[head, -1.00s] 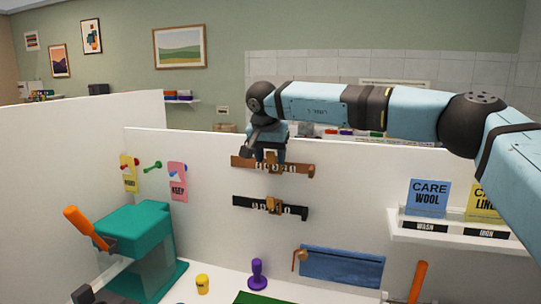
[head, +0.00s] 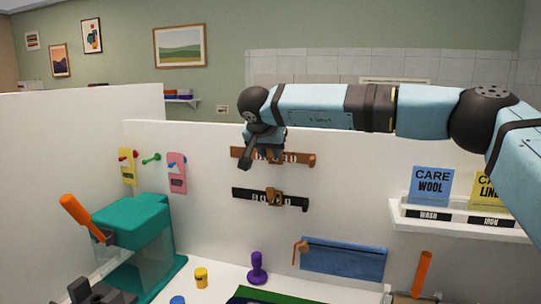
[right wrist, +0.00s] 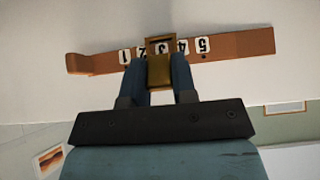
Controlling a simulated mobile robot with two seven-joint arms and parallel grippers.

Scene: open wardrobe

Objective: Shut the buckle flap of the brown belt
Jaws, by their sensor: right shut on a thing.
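The brown belt (head: 298,158) runs level across the white panel, with number tags along it. It also shows in the right wrist view (right wrist: 245,43). Its brass buckle flap (right wrist: 159,72) sits between the two blue fingers of my right gripper (right wrist: 160,82), which is shut on it. The flap sticks out from the buckle frame toward the wrist camera. In the head view my right gripper (head: 268,150) covers most of the buckle.
A black belt (head: 240,195) with its own buckle hangs just below. A teal box (head: 135,235) with an orange handle stands at lower left. A sign shelf (head: 455,228) is at right.

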